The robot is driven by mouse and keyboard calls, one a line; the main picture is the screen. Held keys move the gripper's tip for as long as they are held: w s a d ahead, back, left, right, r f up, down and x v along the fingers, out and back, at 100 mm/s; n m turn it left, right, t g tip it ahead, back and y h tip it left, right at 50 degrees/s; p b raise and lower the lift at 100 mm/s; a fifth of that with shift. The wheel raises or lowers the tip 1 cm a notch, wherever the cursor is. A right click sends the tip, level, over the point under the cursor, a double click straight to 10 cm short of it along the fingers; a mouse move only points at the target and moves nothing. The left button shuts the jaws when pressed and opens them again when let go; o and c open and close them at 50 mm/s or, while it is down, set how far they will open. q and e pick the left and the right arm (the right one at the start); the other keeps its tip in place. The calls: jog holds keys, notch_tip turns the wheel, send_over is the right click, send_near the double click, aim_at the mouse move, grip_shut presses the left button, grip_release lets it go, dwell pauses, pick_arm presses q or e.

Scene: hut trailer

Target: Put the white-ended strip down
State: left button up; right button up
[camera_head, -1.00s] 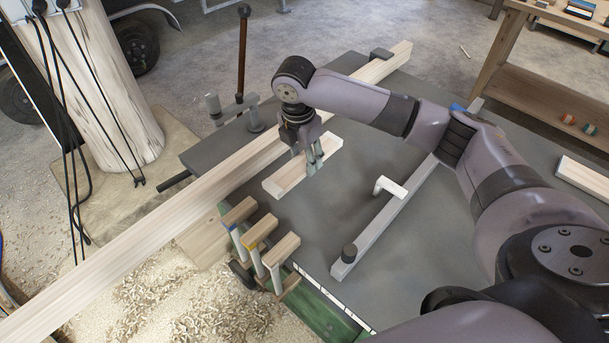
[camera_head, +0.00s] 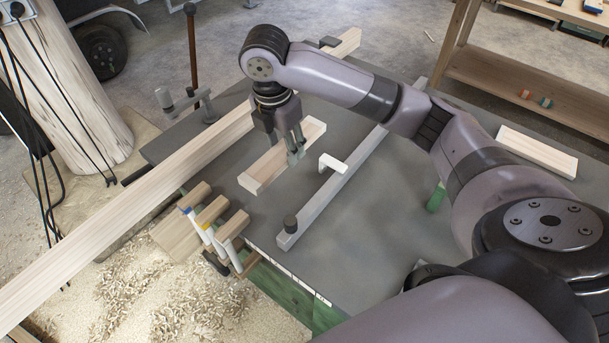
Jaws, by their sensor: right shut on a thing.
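A short pale wooden strip (camera_head: 270,166), with a pale near end, is over the grey table top (camera_head: 345,225), between the long timber and the grey fence. My right gripper (camera_head: 296,157) points down and is shut on this strip near its far half. The fingers partly hide the strip's side. I cannot tell whether its underside touches the table. My left gripper is not in view.
A long timber (camera_head: 120,225) crosses the table's left side. A grey fence (camera_head: 345,185) with a white bracket (camera_head: 333,163) lies to the right. Another board (camera_head: 537,153) lies far right.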

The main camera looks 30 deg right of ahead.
aim_at(282, 150)
jog(key=shift+s+f, duration=0.2)
jog(key=shift+f, duration=0.45)
jog(key=shift+w+a+f, duration=0.1)
jog(key=shift+w+f, duration=0.05)
jog(key=shift+f, duration=0.4)
jog(key=shift+w+a+f, duration=0.1)
jog(key=shift+f, duration=0.4)
jog(key=f, duration=0.8)
jog(key=f+p, duration=0.1)
jog(key=f, duration=0.3)
jog(key=shift+w+f, duration=0.2)
jog(key=shift+w, duration=0.15)
jog(key=shift+a+f, duration=0.1)
jog(key=shift+f, duration=0.25)
notch_tip(282, 150, down, 3)
jog(key=shift+f, duration=0.4)
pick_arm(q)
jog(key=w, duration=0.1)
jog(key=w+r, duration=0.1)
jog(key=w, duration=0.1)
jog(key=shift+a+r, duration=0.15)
pick_arm(e)
jog(key=shift+f, duration=0.15)
jog(key=o, duration=0.8)
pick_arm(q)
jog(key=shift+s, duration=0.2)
pick_arm(e)
jog(key=shift+o, duration=0.7)
